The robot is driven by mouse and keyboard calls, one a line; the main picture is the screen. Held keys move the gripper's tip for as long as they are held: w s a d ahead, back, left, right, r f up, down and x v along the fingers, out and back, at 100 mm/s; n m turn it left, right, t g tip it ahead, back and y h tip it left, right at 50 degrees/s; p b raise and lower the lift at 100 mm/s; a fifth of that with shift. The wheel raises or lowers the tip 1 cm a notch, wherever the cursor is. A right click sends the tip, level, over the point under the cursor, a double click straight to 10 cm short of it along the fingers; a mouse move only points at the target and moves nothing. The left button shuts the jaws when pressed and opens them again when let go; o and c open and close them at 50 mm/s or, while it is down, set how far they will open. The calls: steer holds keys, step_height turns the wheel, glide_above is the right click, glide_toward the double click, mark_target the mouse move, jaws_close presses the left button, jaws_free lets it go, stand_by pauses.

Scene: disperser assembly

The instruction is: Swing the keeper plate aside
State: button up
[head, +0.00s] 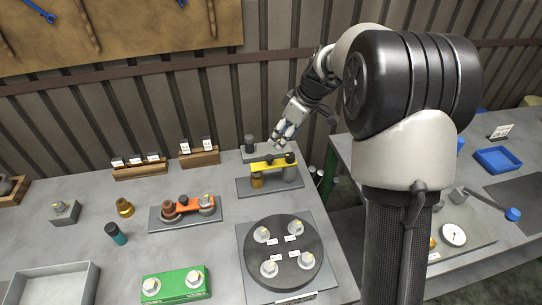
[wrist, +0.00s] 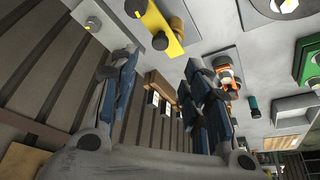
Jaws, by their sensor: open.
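A yellow bar-shaped plate (head: 262,165) lies across the top of a fixture with a brass-coloured post (head: 257,180) and a grey post (head: 290,173). A dark knob sits on its right end. It looks like the keeper plate, though I cannot be sure. My gripper (head: 277,142) is open and empty, just behind and above the yellow plate; no contact is clear. In the wrist view my gripper (wrist: 166,78) has its fingers wide apart, with the plate not between them.
An orange bar (head: 194,204) on another fixture lies to the left. A dark round disc (head: 283,252) with several bolts is in front, beside a green block (head: 176,284). A tray (head: 50,288) stands front left.

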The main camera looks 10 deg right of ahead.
mark_target(270, 157)
steer(key=b+x, duration=0.2)
steer(key=x, duration=0.9)
steer(key=shift+f, duration=0.2)
steer(key=shift+c, duration=0.3)
jaws_close()
